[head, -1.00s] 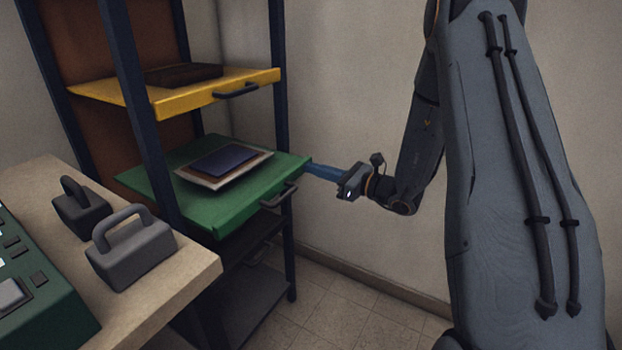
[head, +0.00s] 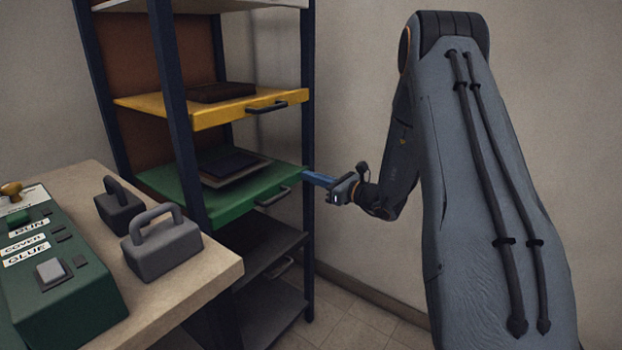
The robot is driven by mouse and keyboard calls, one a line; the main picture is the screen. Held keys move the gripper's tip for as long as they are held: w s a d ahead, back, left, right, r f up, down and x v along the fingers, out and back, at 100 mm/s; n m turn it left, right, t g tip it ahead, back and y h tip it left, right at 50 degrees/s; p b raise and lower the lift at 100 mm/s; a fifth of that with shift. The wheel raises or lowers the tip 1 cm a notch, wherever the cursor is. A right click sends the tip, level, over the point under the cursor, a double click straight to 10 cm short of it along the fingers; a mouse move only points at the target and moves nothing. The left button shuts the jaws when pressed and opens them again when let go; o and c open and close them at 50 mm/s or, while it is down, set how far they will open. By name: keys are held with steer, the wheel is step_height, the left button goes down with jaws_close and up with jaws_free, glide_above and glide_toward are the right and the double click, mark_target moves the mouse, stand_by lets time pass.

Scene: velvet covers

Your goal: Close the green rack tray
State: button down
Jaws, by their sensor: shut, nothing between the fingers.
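The green rack tray (head: 235,212) sits in the tall dark-blue rack, below the yellow tray. Its front edge looks about level with the rack's front posts, much like the yellow tray's. A dark handle (head: 272,197) is on its front, and a dark flat item on a pale one (head: 236,168) lies on it. My gripper (head: 308,175) has blue fingers, shut and empty. It points left, with its tips at the tray's front right corner by the right post. I cannot tell whether they touch.
The yellow tray (head: 215,111) holds a dark block. Dark grey trays (head: 265,255) are below. A bench (head: 215,275) at left carries two grey handled weights (head: 162,250) and a green control box (head: 75,300). The floor right of the rack is clear.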

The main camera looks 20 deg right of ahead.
steer(key=shift+w+a+r, duration=0.1)
steer(key=shift+w+r, duration=0.15)
